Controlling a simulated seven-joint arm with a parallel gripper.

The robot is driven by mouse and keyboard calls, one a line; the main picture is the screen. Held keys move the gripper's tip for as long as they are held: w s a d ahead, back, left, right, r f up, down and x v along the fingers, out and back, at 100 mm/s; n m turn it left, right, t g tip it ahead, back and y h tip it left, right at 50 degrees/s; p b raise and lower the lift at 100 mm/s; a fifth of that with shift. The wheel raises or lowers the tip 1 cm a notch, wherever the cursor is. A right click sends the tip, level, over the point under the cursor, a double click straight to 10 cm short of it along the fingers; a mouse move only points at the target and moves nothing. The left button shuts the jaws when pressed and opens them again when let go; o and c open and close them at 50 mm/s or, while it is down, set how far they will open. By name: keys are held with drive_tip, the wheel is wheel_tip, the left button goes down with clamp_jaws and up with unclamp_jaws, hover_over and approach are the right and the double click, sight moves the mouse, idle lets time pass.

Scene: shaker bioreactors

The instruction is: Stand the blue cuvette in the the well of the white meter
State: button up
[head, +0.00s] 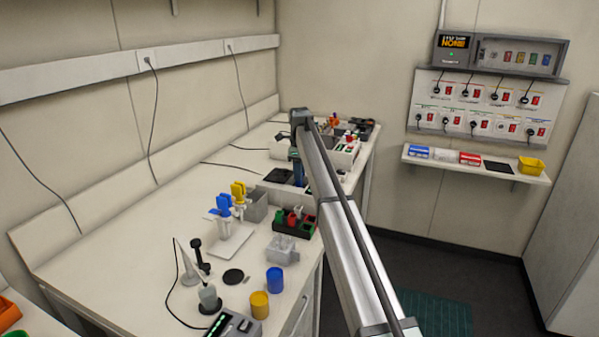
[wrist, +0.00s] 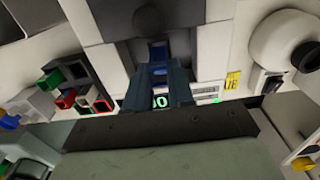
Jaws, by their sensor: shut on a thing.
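In the wrist view my gripper (wrist: 158,72) points down, its dark blue-grey fingers shut on the blue cuvette (wrist: 158,50), a small blue piece showing between and beyond them. Behind the fingers is a white meter (wrist: 207,68) with a green-lit digit display, partly covered by the fingers. A dark recess shows just beyond the cuvette; I cannot tell whether the cuvette is in it or above it. In the head view my gripper (head: 297,172) is low over the far part of the bench, beside white equipment; the cuvette cannot be made out there.
A black rack with red and green pieces (wrist: 75,88) stands left of the gripper in the wrist view. A round white device (wrist: 285,40) is at the right. In the head view, pipettes on a stand (head: 230,235) and blue (head: 274,280) and yellow cups (head: 259,304) stand nearer.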

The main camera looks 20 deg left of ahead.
drive_tip(key=shift+f, duration=1.75)
idle(1.3)
drive_tip(key=o, duration=0.9)
drive_tip(key=shift+c, duration=0.2)
drive_tip(key=shift+r, duration=0.1)
wheel_tip(320, 180, up, 7)
idle(0.8)
idle(0.4)
